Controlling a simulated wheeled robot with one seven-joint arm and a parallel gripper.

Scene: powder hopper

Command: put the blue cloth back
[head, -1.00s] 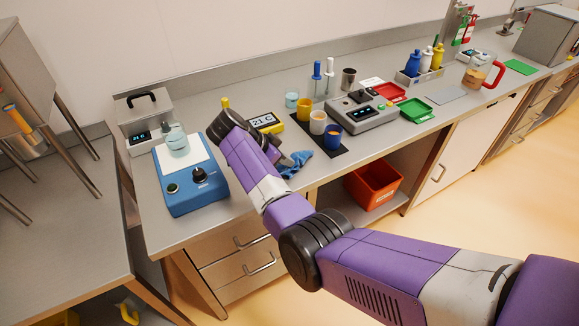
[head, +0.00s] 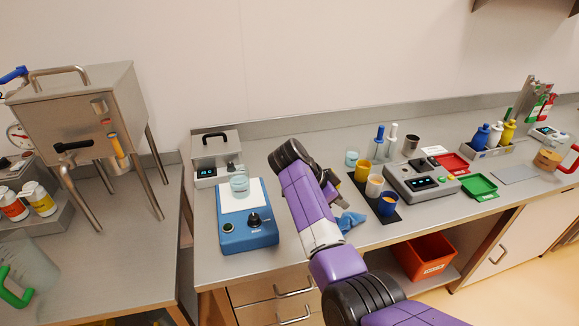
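The blue cloth (head: 350,221) lies crumpled near the front edge of the counter, left of the black mat (head: 375,190) with the cups. My purple arm comes in from the lower right and passes just left of the cloth. My gripper (head: 335,187) is mostly hidden behind my own arm; only a small dark part shows beside the cloth. The frames do not show whether its fingers touch the cloth, or whether they are open or shut.
A blue stirrer (head: 247,235) with a glass beaker stands left of my arm. Yellow, cream and blue cups stand on the mat. A grey device (head: 420,184), red tray (head: 453,163) and green tray (head: 479,186) are to the right. A steel hopper (head: 85,105) stands at left.

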